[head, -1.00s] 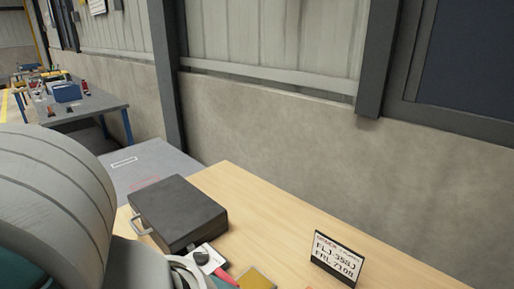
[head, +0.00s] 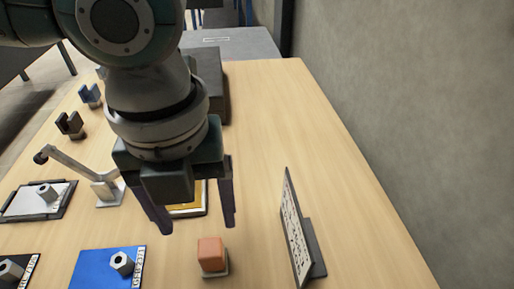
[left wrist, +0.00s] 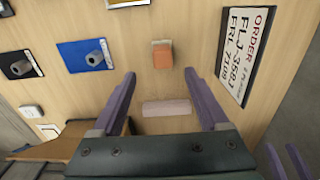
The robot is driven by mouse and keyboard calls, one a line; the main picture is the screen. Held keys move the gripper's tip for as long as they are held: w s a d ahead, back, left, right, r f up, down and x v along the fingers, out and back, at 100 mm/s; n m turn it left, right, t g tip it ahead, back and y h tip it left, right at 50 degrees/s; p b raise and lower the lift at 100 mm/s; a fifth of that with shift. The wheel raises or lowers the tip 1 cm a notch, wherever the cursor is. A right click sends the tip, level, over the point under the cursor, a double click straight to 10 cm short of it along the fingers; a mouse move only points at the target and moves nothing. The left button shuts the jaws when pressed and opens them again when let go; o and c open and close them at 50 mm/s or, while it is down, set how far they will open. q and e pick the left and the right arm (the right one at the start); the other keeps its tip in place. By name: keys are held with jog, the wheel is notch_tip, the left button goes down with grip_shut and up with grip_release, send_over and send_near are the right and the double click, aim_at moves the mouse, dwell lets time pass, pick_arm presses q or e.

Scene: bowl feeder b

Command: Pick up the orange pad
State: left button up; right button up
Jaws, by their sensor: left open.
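The orange pad (head: 210,250) is a small orange block on a small pale base on the wooden table, at the bottom middle of the head view. In the left wrist view the orange pad (left wrist: 163,57) lies just beyond the fingertips. My left gripper (head: 197,229) has two purple fingers spread wide, with nothing held between them. It hangs above the table, behind the pad in the head view and apart from it. It also shows in the left wrist view (left wrist: 160,75). Two more purple finger-like bars at that view's lower right may be my right gripper (left wrist: 287,160); their tips look apart.
An order sign (head: 296,230) stands right of the pad. A blue mat (head: 95,268) with a grey nut lies left. A yellow-topped tray (head: 188,210) is partly hidden behind the left gripper. A dark case (head: 222,85) sits farther back. The table's right side is clear.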

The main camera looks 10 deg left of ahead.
aim_at(209, 247)
pick_arm(q)
jog(key=f, duration=0.3)
jog(key=shift+s+a+f, duration=0.1)
jog(key=shift+a+f, duration=0.15)
jog(key=shift+f, duration=0.1)
jog(key=f, duration=0.3)
jog(key=d+f+b, duration=0.1)
jog(key=f, duration=0.1)
jog(key=shift+f, duration=0.25)
grip_shut()
